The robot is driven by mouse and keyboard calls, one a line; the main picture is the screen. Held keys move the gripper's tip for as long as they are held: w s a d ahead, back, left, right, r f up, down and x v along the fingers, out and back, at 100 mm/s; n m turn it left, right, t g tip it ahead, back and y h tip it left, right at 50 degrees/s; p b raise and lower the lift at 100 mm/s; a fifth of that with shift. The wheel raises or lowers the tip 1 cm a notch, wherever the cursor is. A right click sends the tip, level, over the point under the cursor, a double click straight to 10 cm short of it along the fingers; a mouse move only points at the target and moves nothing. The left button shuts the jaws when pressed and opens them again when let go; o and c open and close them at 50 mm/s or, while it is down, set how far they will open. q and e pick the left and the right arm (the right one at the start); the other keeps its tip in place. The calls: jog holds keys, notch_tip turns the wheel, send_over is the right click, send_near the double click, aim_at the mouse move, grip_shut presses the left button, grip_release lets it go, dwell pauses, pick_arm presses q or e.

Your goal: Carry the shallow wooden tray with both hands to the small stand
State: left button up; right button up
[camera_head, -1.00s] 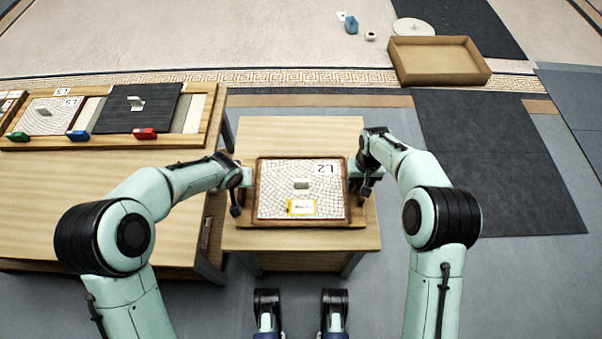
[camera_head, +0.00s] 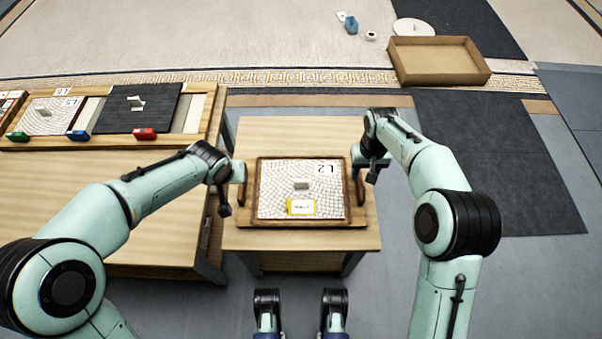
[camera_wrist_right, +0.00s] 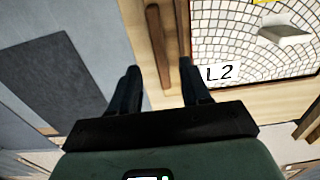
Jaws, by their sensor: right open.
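The shallow wooden tray (camera_head: 348,215) rests level on the small stand (camera_head: 300,130). It holds a white mosaic panel (camera_head: 275,190) marked L2, with a small handle block and a yellow-edged label. The tray's right handle (camera_wrist_right: 155,40) shows as an upright bar in the right wrist view. My right gripper (camera_head: 366,172) is open and empty at the tray's right side; in the wrist view its fingers (camera_wrist_right: 160,78) point towards the handle, which lies in line with the gap between them. My left gripper (camera_head: 232,196) is by the tray's left side, its finger gap unclear.
A long wooden table (camera_head: 120,200) at the left bears a framed rack (camera_head: 212,105) with panels and coloured clips. An empty cardboard-brown box (camera_head: 440,62) lies on the floor at the back right. Dark mats (camera_head: 490,150) cover the floor at right.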

jog(key=shift+r, duration=2.7)
